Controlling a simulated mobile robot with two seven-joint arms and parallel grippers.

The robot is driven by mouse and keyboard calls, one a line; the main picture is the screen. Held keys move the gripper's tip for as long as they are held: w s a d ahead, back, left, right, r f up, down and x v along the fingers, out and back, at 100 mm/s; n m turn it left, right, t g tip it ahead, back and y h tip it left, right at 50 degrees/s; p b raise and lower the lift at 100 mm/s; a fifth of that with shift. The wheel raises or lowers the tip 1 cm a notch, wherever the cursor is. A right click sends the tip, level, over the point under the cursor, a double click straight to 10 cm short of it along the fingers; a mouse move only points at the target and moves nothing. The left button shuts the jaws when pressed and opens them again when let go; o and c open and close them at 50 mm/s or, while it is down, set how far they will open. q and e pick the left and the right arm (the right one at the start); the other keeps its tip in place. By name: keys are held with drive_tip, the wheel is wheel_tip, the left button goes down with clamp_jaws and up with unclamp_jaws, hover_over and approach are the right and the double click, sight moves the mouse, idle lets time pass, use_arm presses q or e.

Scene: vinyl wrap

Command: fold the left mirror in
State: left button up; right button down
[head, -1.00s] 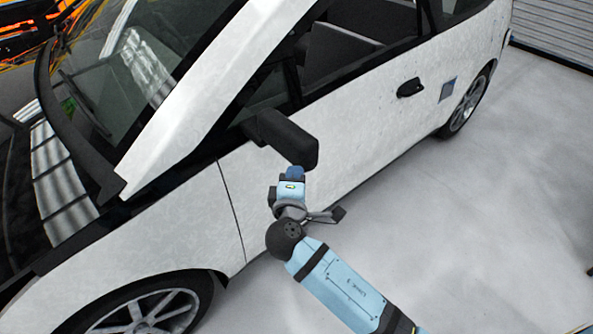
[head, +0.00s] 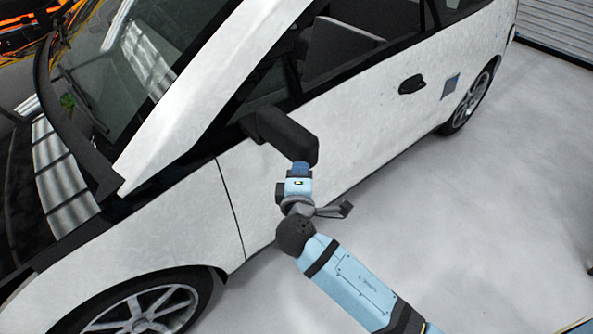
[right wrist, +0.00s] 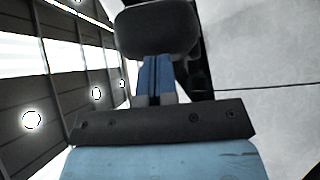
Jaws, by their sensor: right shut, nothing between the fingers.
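The left mirror (head: 286,137) is black and sticks out from the side of the white car, below the front side window. My right gripper (head: 300,168) is at the outer end of the mirror, at its lower edge. In the right wrist view the blue fingers (right wrist: 155,78) are together with nothing between them, and their tips meet the underside of the dark mirror housing (right wrist: 157,30) in the picture. I cannot tell whether they touch it. My left gripper is not in view.
The white car door (head: 355,125) with a black handle (head: 411,84) stands close behind the gripper. The front wheel (head: 150,309) is at lower left. The pale floor (head: 500,220) at right is clear.

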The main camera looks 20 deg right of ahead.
drive_tip(key=w+d+n+y, duration=0.5)
drive_tip(key=w+d+y, duration=0.2)
drive_tip(key=d+y, duration=0.1)
drive_tip(key=w+d+n+g+y, duration=0.1)
drive_tip(key=w+d+n+y, duration=0.4)
drive_tip(key=d, duration=0.5)
drive_tip(key=w+y, duration=0.2)
drive_tip(key=y, duration=0.1)
drive_tip(key=shift+d+r+n+p, duration=0.2)
drive_tip(key=shift+d+n+p, duration=0.05)
drive_tip(key=shift+n+p, duration=0.15)
drive_tip(key=shift+w, duration=0.15)
